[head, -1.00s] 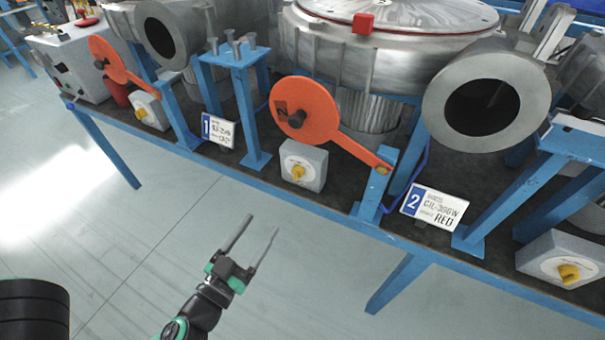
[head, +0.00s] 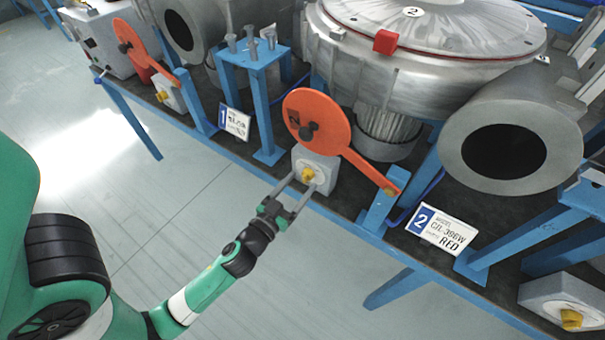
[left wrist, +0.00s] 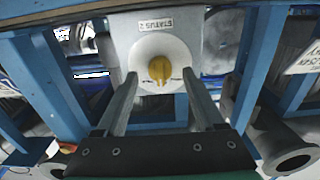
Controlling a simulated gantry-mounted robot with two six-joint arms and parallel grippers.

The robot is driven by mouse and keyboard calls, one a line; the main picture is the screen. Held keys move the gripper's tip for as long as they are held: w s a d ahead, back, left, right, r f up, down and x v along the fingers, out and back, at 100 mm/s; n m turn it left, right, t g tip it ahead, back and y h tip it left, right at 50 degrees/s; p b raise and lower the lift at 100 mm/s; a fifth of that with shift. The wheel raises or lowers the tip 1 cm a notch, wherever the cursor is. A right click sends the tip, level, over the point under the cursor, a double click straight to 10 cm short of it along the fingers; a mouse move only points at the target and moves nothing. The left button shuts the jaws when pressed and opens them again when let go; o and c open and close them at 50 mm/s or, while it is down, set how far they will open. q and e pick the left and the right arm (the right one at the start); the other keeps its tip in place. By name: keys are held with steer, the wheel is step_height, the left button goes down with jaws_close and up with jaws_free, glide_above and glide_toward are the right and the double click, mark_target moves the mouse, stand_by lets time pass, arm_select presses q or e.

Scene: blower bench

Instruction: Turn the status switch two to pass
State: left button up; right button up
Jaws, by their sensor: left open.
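Status switch two is a grey box (head: 318,168) with a yellow knob (head: 308,175) on a white dial, on the bench edge below the orange paddle. In the left wrist view the box carries a "STATUS 2" label (left wrist: 156,25), seen upside down, and the yellow knob (left wrist: 160,69) sits at the middle of the dial. My left gripper (head: 299,191) is open, its fingers pointing at the knob. In the left wrist view its two fingertips (left wrist: 158,78) lie on either side of the knob. I cannot tell whether they touch it. My right gripper is not in view.
An orange paddle (head: 318,118) with a long handle stands just above the switch. A "2" sign (head: 440,230) is to the right, and another switch box (head: 560,300) is at the lower right. The blue bench edge (head: 350,230) runs beneath. Open floor lies in front.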

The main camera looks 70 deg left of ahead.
arm_select(q)
steer(key=shift+x, duration=0.95)
jaws_close()
steer(key=shift+m, duration=0.3)
steer(key=m, duration=0.4)
steer(key=shift+m+p, duration=0.4)
steer(key=shift+m, duration=1.8)
